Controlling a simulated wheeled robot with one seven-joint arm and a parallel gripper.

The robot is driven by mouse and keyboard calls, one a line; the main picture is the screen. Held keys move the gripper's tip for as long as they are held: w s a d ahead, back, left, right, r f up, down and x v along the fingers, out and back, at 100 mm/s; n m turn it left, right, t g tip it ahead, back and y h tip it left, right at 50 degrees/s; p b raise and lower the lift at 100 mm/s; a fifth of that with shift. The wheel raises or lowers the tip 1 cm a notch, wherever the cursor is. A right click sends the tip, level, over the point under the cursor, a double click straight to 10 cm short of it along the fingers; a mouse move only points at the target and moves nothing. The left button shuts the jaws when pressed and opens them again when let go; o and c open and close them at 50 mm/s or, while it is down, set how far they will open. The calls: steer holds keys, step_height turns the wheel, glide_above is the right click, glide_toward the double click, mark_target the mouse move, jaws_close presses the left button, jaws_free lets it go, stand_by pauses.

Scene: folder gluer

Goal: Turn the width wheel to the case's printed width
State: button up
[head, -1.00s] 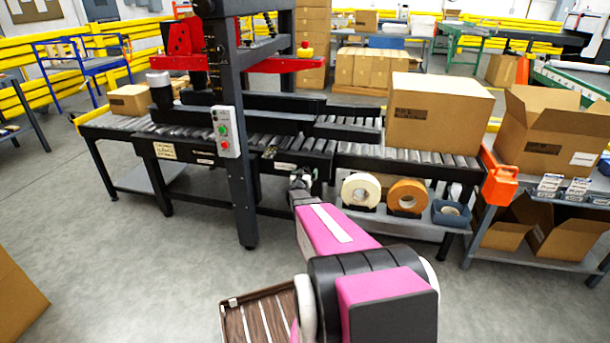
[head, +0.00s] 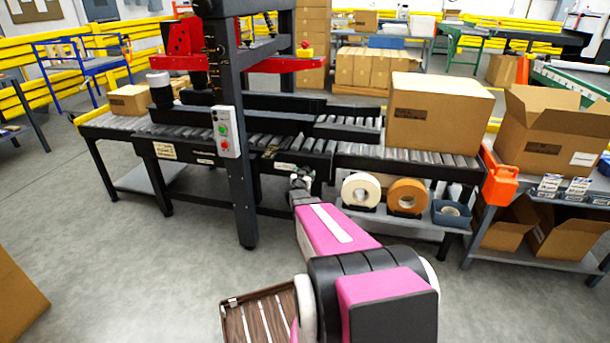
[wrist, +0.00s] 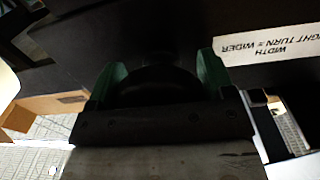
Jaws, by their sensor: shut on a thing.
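My gripper (wrist: 161,76) shows in the wrist view with its two green fingers on either side of a dark round width wheel (wrist: 158,88), shut on it. A white label (wrist: 278,46), upside down in this view, reads WIDTH and RIGHT TURN = WIDER beside the wheel. In the head view my gripper (head: 300,183) is at the front side of the black machine frame, and the wheel is hidden there. The case (head: 437,120) is a closed brown carton on the rollers at the right. Its dark printed panel is too small to read.
Tape rolls (head: 361,190) sit on a shelf below the conveyor at the right. An orange bracket (head: 499,180) is at the conveyor's end.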

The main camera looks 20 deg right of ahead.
steer(key=m, duration=0.5)
steer(key=shift+a+m, duration=0.1)
steer(key=shift+m, duration=0.2)
steer(key=m, duration=0.4)
steer(key=shift+y, duration=0.3)
steer(key=m, duration=0.4)
steer(key=shift+a+r+m, duration=0.1)
steer(key=shift+r+m, duration=0.05)
steer(key=shift+m, duration=0.25)
steer(key=m, duration=0.8)
steer(key=shift+r+m, duration=0.15)
steer(key=shift+m, duration=0.25)
steer(key=m, duration=0.9)
steer(key=shift+r+t, duration=0.1)
steer(key=shift+t, duration=0.2)
steer(key=shift+s+m, duration=0.1)
steer(key=shift+m, duration=2.2)
steer(key=shift+d, duration=0.2)
